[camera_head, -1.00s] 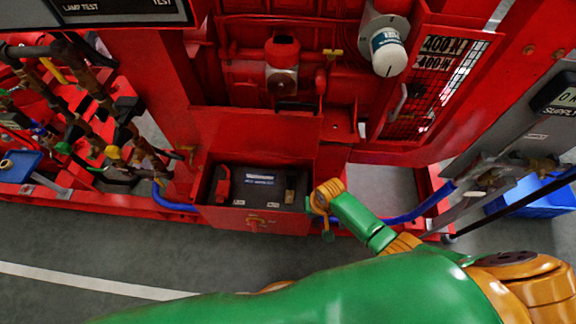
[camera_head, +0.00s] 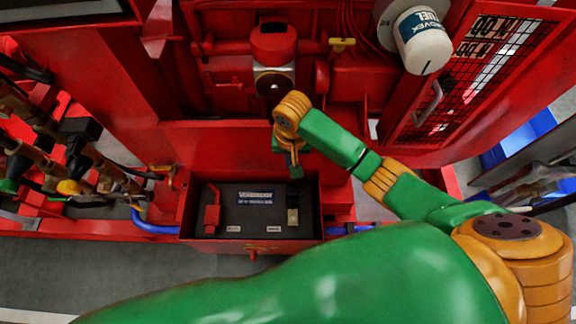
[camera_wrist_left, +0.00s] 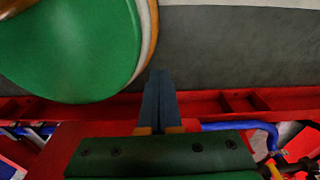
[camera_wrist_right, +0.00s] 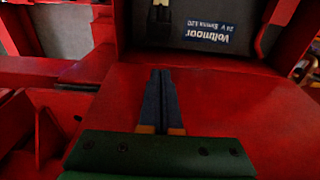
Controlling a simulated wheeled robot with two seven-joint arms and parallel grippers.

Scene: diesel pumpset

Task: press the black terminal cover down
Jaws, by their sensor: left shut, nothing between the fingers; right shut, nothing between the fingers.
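The dark battery (camera_head: 252,222) lies in an open red box (camera_head: 187,215), its label facing up. A small dark piece (camera_head: 292,201), apparently the black terminal cover, stands behind a tan terminal (camera_head: 293,217) at the battery's right; its exact tilt is unclear. My right gripper (camera_head: 296,173) is shut and empty, behind and above that terminal, apart from it. In the right wrist view its closed fingers (camera_wrist_right: 161,75) are over the red surface, with the terminal (camera_wrist_right: 161,5) at the top edge. My left gripper (camera_wrist_left: 159,75) is shut and empty, away from the battery; the head view does not show it.
A raised red terminal cover (camera_head: 212,211) stands at the battery's left. Red engine parts (camera_head: 273,60) and a white filter (camera_head: 423,40) rise behind. A mesh guard (camera_head: 480,75) is at the right. A blue hose (camera_head: 152,225) runs beside the box.

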